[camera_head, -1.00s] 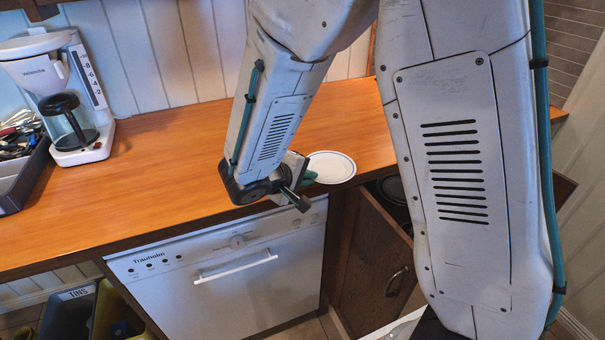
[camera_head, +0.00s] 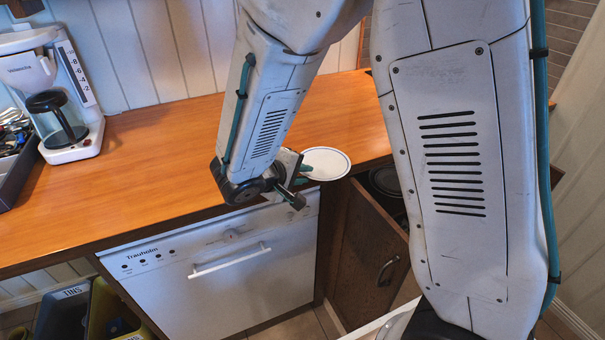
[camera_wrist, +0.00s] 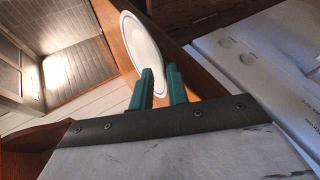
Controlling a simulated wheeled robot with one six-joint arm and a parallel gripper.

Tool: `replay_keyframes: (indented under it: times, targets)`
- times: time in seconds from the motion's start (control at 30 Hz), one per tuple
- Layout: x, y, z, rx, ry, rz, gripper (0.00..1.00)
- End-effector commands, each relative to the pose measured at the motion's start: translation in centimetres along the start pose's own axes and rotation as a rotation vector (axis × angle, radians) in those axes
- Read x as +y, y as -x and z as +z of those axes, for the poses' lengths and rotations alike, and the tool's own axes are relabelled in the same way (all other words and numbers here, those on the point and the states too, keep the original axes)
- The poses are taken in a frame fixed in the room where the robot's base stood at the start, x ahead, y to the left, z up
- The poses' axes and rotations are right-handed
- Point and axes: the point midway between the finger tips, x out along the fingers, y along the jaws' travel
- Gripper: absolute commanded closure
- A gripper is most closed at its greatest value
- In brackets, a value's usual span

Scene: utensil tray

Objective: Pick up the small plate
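The small plate (camera_head: 328,162) is white with a thin dark rim line. It lies at the front edge of the wooden counter, just right of my gripper (camera_head: 305,175). In the wrist view the plate (camera_wrist: 142,45) appears beyond the two green fingers (camera_wrist: 160,78), seen at a steep slant. The fingers are apart, with a gap between them. The plate's near rim shows in that gap, one finger to each side of it. I cannot tell whether either finger touches the plate.
The wooden counter (camera_head: 150,180) is clear to the left. A coffee maker (camera_head: 58,100) and a grey utensil tray (camera_head: 15,175) stand at the far left. A white dishwasher (camera_head: 215,275) is below. A cabinet door (camera_head: 368,250) stands open under the plate.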

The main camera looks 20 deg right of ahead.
Motion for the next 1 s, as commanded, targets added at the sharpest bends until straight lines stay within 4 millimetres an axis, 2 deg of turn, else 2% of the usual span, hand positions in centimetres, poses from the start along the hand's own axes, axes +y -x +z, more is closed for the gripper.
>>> replay_keyframes:
  times: [0.17, 0.4, 0.6, 1.0]
  targets:
    - [-0.3, 0.8, 0.0, 0.001, 0.003, -0.007, 0.70]
    - [0.0, 4.7, 0.0, 0.003, -0.001, -0.003, 0.70]
    - [0.1, 7.2, 0.1, 0.001, -0.002, -0.001, 0.70]
    - [0.1, 7.8, 0.1, -0.001, -0.002, -0.001, 0.69]
